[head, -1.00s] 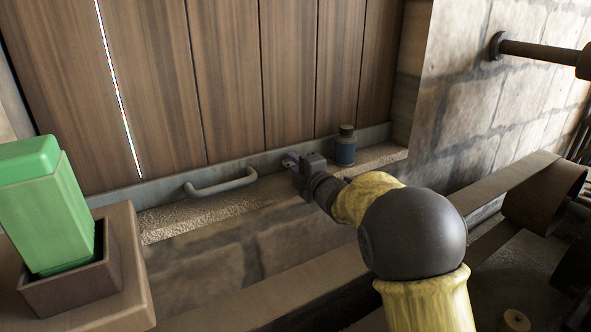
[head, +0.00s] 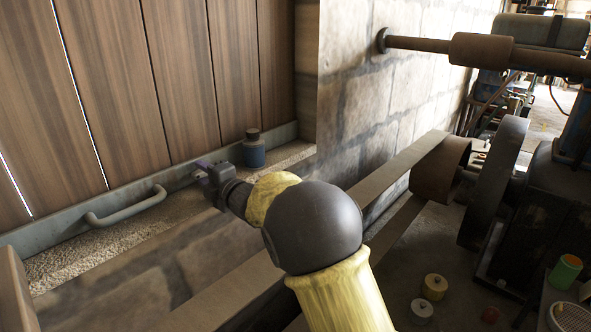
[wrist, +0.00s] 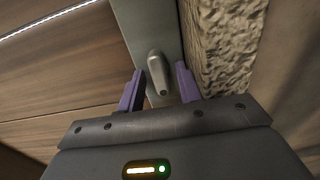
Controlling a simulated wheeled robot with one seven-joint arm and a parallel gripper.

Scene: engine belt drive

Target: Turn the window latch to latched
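The window latch (wrist: 158,72) is a small grey lever on the metal rail of the wooden shutter, seen in the wrist view. My gripper (wrist: 159,76) has its two purple fingers apart, one on each side of the latch in the picture. I see no clear contact, and cannot tell how deep the latch sits between the fingers. In the head view my gripper (head: 203,170) is at the rail, above the stone sill, and its body hides the latch.
A grey bar handle (head: 125,207) is on the rail left of my gripper. A blue jar (head: 253,150) with a dark lid stands on the sill (head: 85,253) just right of it. A pipe (head: 480,48) and belt machinery (head: 495,180) are at the right.

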